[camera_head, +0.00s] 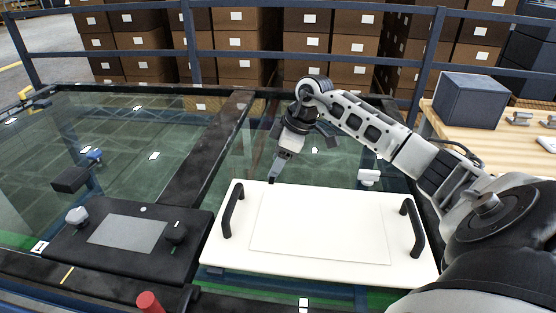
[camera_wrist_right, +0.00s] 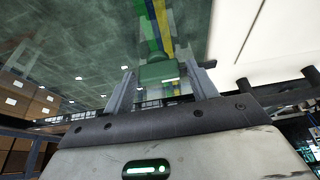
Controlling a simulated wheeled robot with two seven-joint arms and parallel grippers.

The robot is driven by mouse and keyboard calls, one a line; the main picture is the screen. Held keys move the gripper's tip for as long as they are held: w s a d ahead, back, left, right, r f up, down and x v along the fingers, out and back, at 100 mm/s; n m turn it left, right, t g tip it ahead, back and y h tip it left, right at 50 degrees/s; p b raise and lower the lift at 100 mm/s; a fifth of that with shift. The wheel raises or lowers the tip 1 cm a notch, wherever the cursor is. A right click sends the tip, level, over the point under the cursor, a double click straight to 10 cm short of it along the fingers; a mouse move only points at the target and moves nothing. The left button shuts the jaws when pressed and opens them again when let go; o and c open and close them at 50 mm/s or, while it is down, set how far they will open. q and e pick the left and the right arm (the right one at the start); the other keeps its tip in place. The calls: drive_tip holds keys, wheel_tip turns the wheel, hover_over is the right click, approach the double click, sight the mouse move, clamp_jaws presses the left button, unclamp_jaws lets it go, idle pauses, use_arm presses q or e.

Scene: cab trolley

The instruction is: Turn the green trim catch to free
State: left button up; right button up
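My right gripper (camera_head: 274,178) reaches down at the back left edge of the white board, over the dark glass. In the right wrist view its two fingers (camera_wrist_right: 162,92) stand apart. A green block (camera_wrist_right: 158,72), which looks like the trim catch, shows between them in the picture, with a gap on each side. I cannot tell whether it lies between the fingertips or beyond them. A green and a yellow strip run up from it. In the head view I cannot make out the catch. My left gripper is not in view.
A white board (camera_head: 232,258) with two black handles (camera_head: 232,207) lies in front of the gripper. A black console (camera_head: 70,245) with a grey screen and knobs is at left, a red knob (camera_head: 148,302) below it. A wooden bench (camera_head: 480,140) with a dark box (camera_head: 482,98) stands at right.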

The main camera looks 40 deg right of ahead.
drive_tip(key=c, duration=0.6)
